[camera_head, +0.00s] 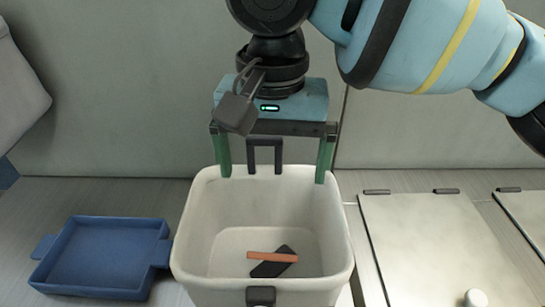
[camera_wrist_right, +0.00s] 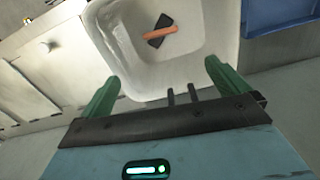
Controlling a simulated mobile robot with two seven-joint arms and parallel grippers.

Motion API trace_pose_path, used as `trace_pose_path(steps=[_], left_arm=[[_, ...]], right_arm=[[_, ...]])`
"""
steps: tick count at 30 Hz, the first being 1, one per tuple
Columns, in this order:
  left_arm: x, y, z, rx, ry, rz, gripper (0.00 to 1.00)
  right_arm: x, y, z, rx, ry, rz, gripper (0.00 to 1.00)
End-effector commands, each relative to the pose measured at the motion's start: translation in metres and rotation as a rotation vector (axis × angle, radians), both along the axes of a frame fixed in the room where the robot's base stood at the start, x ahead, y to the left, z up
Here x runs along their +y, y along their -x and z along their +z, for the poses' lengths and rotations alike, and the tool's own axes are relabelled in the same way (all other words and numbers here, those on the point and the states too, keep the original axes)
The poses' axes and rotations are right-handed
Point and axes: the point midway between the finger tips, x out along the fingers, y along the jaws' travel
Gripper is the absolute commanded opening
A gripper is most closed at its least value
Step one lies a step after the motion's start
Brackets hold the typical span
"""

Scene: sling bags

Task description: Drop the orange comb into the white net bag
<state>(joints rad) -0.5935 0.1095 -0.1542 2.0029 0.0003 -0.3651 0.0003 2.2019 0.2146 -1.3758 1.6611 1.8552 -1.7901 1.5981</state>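A white, open-topped container (camera_head: 340,225) stands in the lower middle of the head view; I see no net weave on it. An orange bar-shaped piece, which looks like the comb (camera_head: 272,257), lies inside on its floor, across a dark flat object (camera_head: 272,268). The comb also shows in the right wrist view (camera_wrist_right: 161,32). My right gripper (camera_head: 273,177) is open and empty, its green fingers spread at the container's far rim. My left gripper is not in view.
A blue tray (camera_head: 105,255) lies left of the container. Pale flat panels with dark hinges (camera_head: 420,245) and a white knob (camera_head: 474,298) are at right. A grey wall (camera_head: 110,110) stands close behind. A grey padded shape (camera_head: 18,90) is at upper left.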

Motion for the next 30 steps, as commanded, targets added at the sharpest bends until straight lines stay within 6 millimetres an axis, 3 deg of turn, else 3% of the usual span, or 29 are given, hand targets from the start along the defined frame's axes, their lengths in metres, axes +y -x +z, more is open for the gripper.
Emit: trace_pose_path(steps=[5,19,30], left_arm=[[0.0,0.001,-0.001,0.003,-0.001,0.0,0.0],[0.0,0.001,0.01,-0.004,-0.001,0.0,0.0],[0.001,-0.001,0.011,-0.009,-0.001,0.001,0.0]], right_arm=[[0.0,0.0,0.004,-0.001,0.0,0.0,1.0],[0.001,0.0,0.07,-0.003,-0.001,0.0,1.0],[0.0,0.0,0.078,0.0,0.0,0.0,1.0]])
